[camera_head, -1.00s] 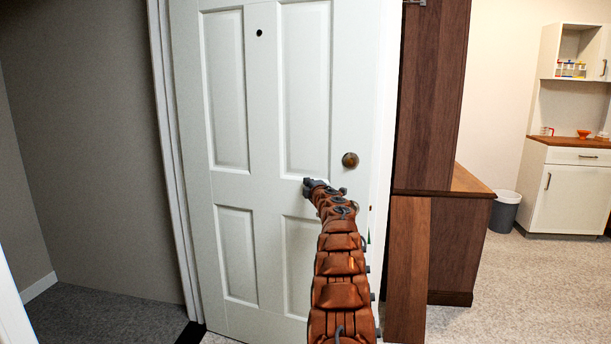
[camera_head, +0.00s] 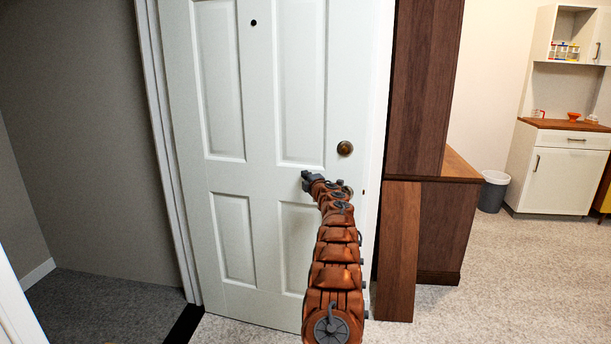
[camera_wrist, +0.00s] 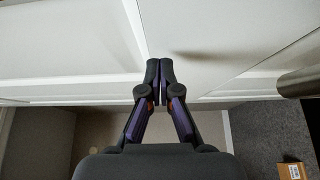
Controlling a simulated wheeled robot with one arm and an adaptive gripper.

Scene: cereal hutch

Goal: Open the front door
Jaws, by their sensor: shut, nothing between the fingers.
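The white panelled front door (camera_head: 265,110) stands swung out from its frame, with its hinge side at the left jamb (camera_head: 155,130). A round brown knob (camera_head: 345,148) is near its right edge. My gripper (camera_head: 306,178) is in front of the door, left of and a little below the knob. In the wrist view my gripper (camera_wrist: 159,75) is shut with its fingertips together and nothing between them. The door's panelled face (camera_wrist: 70,40) lies just beyond the fingertips; I cannot tell whether they touch it.
A grey-carpeted space (camera_head: 100,305) shows through the doorway at left, past a dark threshold strip (camera_head: 184,325). A dark wood cabinet (camera_head: 430,90) stands close beside the door's right edge. A bin (camera_head: 494,191) and white hutch (camera_head: 562,175) are farther right, with open floor before them.

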